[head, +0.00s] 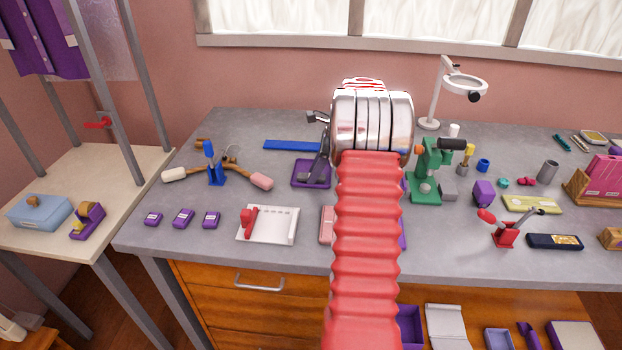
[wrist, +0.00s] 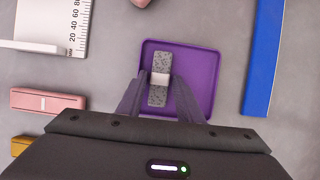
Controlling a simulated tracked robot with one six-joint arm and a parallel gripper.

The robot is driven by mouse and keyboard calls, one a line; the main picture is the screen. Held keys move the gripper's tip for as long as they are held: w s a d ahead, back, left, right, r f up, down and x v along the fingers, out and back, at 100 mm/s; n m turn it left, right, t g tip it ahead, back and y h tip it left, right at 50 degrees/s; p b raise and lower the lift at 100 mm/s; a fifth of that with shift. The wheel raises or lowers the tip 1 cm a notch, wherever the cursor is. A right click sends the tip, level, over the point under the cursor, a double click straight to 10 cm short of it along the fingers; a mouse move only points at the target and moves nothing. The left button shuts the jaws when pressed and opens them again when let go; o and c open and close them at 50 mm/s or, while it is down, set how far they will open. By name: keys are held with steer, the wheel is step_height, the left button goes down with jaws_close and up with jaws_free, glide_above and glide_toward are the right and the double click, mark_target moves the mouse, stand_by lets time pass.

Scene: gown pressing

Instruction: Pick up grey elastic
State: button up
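The grey elastic (wrist: 158,95) is a short speckled grey strip with a white band around its middle. It lies in a shallow purple tray (wrist: 205,65) in the wrist view. My gripper (wrist: 161,79) is over the tray with its two dark fingers apart, one on each side of the elastic near the white band. Purple tray floor shows between the fingers and the strip, so it looks open and not closed on it. In the head view the tray (head: 299,182) is partly covered by my gripper (head: 316,178), and I cannot make out the elastic there.
A blue strip (wrist: 262,60) lies right of the tray in the wrist view. A pink block (wrist: 48,101) and a white ruled board (wrist: 72,28) are to the left. A green press (head: 428,172) and a magnifier lamp (head: 437,95) stand further right on the grey table (head: 160,235).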

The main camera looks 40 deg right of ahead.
steer(key=shift+c, duration=0.2)
stand_by(0.3)
steer(key=c, duration=0.8)
